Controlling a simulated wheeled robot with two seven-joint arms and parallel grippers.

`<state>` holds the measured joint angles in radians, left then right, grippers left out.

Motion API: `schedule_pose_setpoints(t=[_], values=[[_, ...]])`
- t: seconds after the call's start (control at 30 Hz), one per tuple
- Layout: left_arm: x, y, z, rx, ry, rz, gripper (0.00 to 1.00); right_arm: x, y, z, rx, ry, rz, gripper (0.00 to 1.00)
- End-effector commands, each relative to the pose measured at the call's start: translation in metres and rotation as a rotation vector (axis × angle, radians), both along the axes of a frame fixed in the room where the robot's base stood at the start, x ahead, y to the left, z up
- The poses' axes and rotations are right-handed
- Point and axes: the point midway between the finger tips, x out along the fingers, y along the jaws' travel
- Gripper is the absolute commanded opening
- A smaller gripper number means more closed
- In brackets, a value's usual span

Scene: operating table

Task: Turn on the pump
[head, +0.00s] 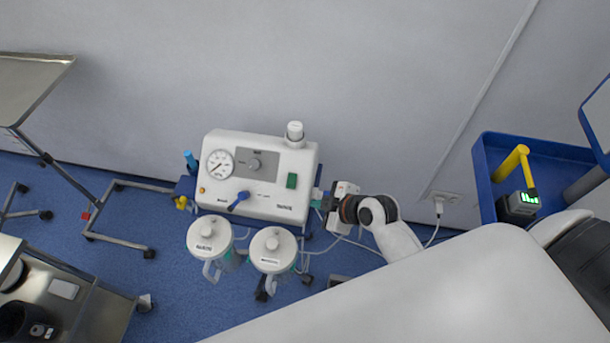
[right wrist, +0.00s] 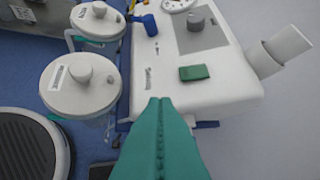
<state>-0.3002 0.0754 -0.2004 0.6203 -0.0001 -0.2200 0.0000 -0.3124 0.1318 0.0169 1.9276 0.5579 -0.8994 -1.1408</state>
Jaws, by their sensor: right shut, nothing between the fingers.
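The pump (head: 258,207) is a white box with a round gauge, a grey knob, a blue lever and a green switch (head: 292,181) at its right side. In the right wrist view the pump (right wrist: 165,92) shows with the green switch (right wrist: 194,72) on its face. My right gripper (head: 318,195) is at the right edge of the pump in the head view. In the right wrist view its teal fingers (right wrist: 159,100) are shut and empty, with their tips below and left of the switch, apart from it in the picture. My left gripper is not in view.
Two white-lidded canisters (head: 208,238) (head: 272,250) hang at the pump's front. A wall socket (head: 441,199) with a plugged white cable is at the right. A blue bin (head: 486,176) stands further right. A metal trolley (head: 110,310) is at the lower left.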

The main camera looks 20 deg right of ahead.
Motion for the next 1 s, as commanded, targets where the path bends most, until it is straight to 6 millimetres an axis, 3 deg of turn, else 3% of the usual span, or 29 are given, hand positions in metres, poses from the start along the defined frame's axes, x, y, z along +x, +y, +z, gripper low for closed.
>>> schedule_pose_setpoints(t=[0.03,0.1,0.3,0.73,1.0], values=[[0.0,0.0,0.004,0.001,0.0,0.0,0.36,0.002,0.002,0.021,-0.01,-0.036,0.031,0.0],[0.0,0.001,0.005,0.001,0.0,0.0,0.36,0.004,0.004,0.041,-0.022,-0.074,0.07,0.0],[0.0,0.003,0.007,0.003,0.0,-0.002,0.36,0.004,0.008,0.063,-0.039,-0.121,0.119,0.0],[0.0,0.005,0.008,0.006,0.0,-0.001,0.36,0.009,0.01,0.059,-0.038,-0.12,0.116,0.0],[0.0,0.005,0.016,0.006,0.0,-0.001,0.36,0.04,0.029,0.033,-0.033,-0.118,0.115,0.0]])
